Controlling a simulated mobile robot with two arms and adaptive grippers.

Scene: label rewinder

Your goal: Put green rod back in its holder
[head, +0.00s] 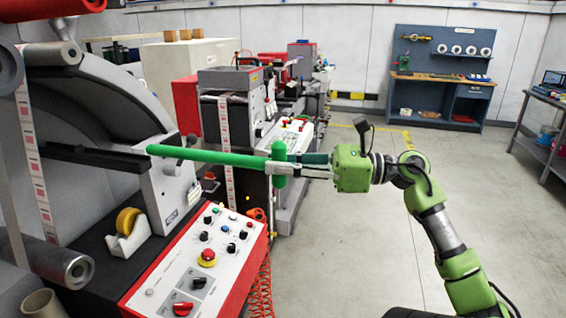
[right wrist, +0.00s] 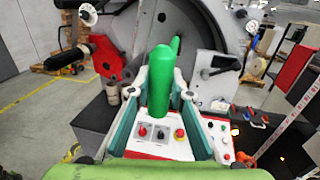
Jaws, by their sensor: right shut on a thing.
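The green rod (head: 205,156) is T-shaped, with a long thin shaft and a thicker upright cross handle (head: 279,181). My right gripper (head: 281,164) is shut on the handle, and the shaft reaches left, nearly level, in the air above the control panel. In the right wrist view the handle (right wrist: 160,85) stands between the two fingers, with the shaft (right wrist: 175,45) partly hidden behind it. An open-topped grey-brown tube (head: 42,303) is at the lower left of the head view; I cannot tell whether it is the holder. My left gripper is not in view.
A red-edged control panel (head: 190,262) with knobs and an emergency stop lies below the rod. A tape dispenser (head: 128,232) stands beside it. Machine rollers and a grey box (head: 166,190) are close to the shaft's far end. Open floor (head: 345,240) lies to the right.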

